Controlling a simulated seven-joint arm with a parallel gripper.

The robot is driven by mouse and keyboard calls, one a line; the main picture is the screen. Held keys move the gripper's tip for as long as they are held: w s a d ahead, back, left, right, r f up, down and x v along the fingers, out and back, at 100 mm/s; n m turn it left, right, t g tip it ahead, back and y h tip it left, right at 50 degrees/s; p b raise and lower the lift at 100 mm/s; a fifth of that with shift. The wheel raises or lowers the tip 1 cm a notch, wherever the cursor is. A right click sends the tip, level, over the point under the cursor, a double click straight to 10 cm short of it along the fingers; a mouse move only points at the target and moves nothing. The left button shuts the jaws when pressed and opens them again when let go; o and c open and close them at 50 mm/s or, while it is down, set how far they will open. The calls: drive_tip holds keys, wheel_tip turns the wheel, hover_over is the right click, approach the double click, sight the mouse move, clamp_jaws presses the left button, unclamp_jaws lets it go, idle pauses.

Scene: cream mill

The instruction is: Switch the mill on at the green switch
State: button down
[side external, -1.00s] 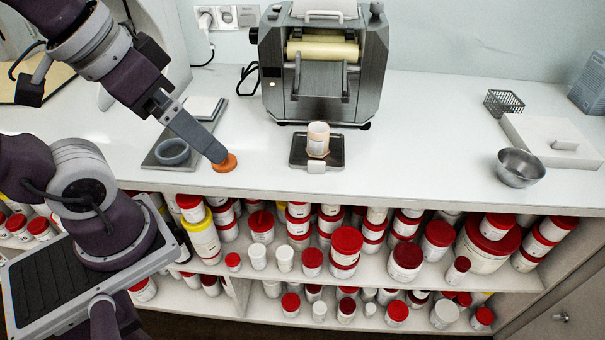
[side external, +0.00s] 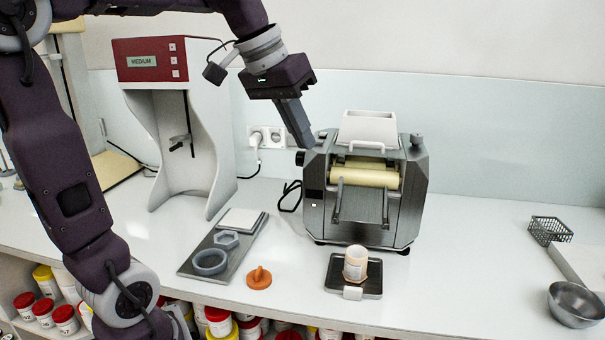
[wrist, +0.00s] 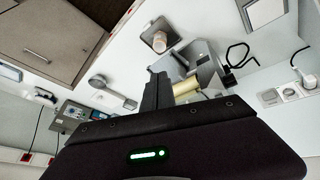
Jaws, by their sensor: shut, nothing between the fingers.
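The mill (side external: 412,195) is a grey metal machine with cream rollers (side external: 368,174) and a white hopper (side external: 368,130). It stands against the back wall, and also shows in the wrist view (wrist: 208,72). A black knob (side external: 300,158) sticks out at its upper left. A dark panel (side external: 313,193) with a small light spot is on its front left. I cannot make out a green switch. My gripper (side external: 305,143) is shut and empty, pointing down by the mill's upper left corner, close to the knob; I cannot tell whether it touches. Its fingers also show in the wrist view (wrist: 157,88).
A cup (side external: 356,262) stands on a dark tray (side external: 333,277) before the mill. An orange knobbed piece (side external: 259,277) and a grey tray with rings (side external: 190,267) lie left. A red-topped machine (side external: 160,58) stands behind left; a metal bowl (side external: 577,303) is far right.

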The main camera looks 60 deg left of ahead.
drive_tip(key=w+a+f+n, duration=0.1)
drive_tip(key=w+a, duration=0.3)
drive_tip(key=a, duration=0.4)
drive_tip(key=w+a+f+n+t, duration=0.1)
drive_tip(key=w+a, duration=0.2)
drive_tip(key=a, duration=0.5)
drive_tip(key=w+a+f+n, duration=0.1)
drive_tip(key=w+a, duration=0.3)
drive_tip(key=a, duration=0.3)
drive_tip(key=s+a+f+n+t, duration=0.15)
drive_tip(key=a+f, duration=0.25)
drive_tip(key=a, duration=0.7)
wheel_tip(320, 180, down, 6)
drive_tip(key=d, duration=0.1)
drive_tip(key=shift+w+f, duration=0.2)
drive_tip(key=shift+w, duration=0.15)
drive_tip(key=shift+d+g, duration=0.1)
drive_tip(key=shift+g, duration=0.15)
drive_tip(key=w+d+f, duration=0.3)
drive_tip(key=w+f, duration=0.5)
drive_tip(key=shift+w+d+f, duration=0.25)
drive_tip(key=shift+w+f, duration=0.05)
